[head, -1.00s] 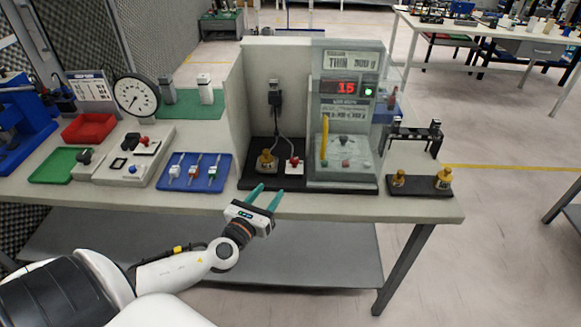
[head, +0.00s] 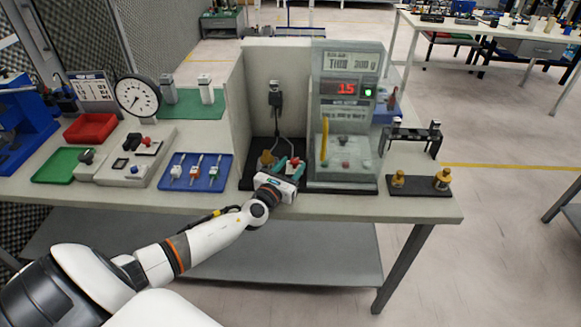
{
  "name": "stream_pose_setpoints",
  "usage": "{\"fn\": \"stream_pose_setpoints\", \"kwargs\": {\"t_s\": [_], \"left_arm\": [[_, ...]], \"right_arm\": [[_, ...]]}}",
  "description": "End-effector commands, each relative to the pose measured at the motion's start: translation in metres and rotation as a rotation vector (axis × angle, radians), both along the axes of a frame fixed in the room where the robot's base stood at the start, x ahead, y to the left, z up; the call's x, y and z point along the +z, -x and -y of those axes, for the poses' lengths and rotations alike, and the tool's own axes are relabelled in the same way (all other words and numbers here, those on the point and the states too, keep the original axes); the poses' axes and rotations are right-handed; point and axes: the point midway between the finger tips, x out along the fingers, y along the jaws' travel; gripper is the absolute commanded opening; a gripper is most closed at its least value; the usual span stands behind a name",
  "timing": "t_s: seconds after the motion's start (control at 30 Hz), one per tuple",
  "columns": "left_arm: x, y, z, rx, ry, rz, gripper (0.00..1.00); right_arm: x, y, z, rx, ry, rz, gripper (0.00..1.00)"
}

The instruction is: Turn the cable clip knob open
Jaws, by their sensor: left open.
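Two cables come down from a black plug fixture (head: 275,99) on the pale back wall into a black-floored bay. A small red-topped part (head: 293,160), which looks like the cable clip knob, stands at the bay's right. A brass part (head: 266,158) stands at its left. My left gripper (head: 284,166) is open over the front of the bay, its teal fingers close to these two parts. Its fingers and body hide part of both, and I cannot tell whether it touches either. The knob's turn is too small to read. My right gripper is not in view.
A grey test unit (head: 345,140) with a red display and a green light stands directly right of the bay. A blue tray (head: 178,184) with small tools lies left. Brass weights on a black plate (head: 418,190) stand right. The bay's side wall limits room leftward.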

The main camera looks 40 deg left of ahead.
Motion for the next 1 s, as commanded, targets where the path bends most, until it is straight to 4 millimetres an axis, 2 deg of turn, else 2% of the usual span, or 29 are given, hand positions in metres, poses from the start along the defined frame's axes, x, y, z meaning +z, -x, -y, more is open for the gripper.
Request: {"fn": "stream_pose_setpoints", "kwargs": {"t_s": [0.27, 0.5, 0.57, 0.77, 1.0], "left_arm": [[0.0, -0.001, 0.0, 0.0, 0.0, 0.0, 0.47], [0.0, -0.001, 0.0, 0.0, 0.0, 0.0, 0.09], [0.0, -0.001, 0.0, 0.0, 0.0, 0.0, 0.02], [0.001, -0.001, 0.001, 0.02, 0.002, -0.001, 0.02], [0.004, -0.002, 0.005, 0.132, 0.006, -0.001, 0.02]], "right_arm": [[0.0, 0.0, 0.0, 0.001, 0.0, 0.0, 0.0], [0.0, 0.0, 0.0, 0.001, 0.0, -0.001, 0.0], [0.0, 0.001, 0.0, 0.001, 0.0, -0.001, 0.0], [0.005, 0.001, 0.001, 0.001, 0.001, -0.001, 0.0], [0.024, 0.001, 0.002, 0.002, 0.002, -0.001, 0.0]]}}
